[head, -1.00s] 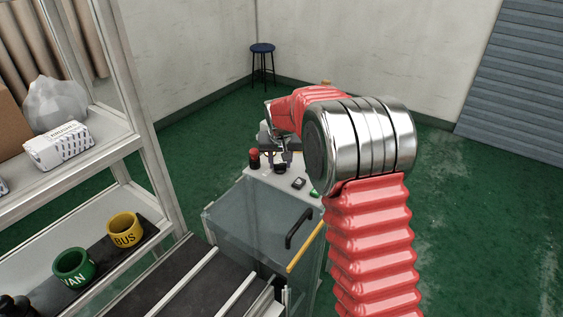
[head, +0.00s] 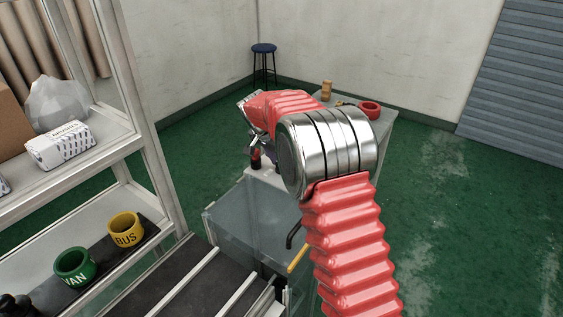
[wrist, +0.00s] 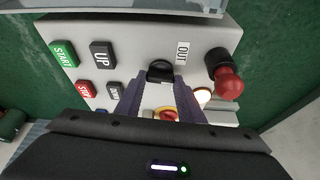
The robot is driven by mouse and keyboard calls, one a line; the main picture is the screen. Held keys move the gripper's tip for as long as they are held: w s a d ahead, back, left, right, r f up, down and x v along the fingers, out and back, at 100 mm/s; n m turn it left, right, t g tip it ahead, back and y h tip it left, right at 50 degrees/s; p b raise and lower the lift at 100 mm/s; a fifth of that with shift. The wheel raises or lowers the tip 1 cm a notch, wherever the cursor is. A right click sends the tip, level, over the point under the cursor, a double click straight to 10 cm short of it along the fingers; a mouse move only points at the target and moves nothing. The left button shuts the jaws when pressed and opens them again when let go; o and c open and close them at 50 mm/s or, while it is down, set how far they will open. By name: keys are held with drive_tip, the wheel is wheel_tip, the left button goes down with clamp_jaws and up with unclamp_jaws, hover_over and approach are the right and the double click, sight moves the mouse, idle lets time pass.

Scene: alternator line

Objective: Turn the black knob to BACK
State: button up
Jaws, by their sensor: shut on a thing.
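The black knob (wrist: 160,70) sits on a light grey control panel (wrist: 135,45) in the wrist view. My gripper (wrist: 156,80) has its two dark fingers on either side of the knob and is shut on it. A white OUT label (wrist: 183,52) is on the panel just right of the knob. No BACK label can be made out. In the head view the knob is hidden behind my arm.
START (wrist: 63,54), UP (wrist: 102,54) and red STOP (wrist: 86,91) buttons lie left. A clear-walled cabinet (head: 240,220) and a shelf (head: 110,150) stand nearby.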

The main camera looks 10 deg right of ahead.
drive_tip(key=m+g, duration=0.1)
drive_tip(key=m, duration=0.2)
drive_tip(key=shift+w+a+m+h, duration=0.1)
drive_tip(key=shift+w+m+h, duration=0.05)
drive_tip(key=shift+m+h, duration=0.25)
drive_tip(key=shift+w+m+g, duration=0.15)
drive_tip(key=shift+m+g, duration=0.75)
drive_tip(key=shift+m, duration=1.1)
drive_tip(key=shift+a, duration=0.1)
drive_tip(key=o, duration=1.1)
drive_tip(key=shift+c, duration=0.2)
drive_tip(key=v, duration=1.3)
drive_tip(key=shift+a+r, duration=0.15)
drive_tip(key=shift+r, duration=0.1)
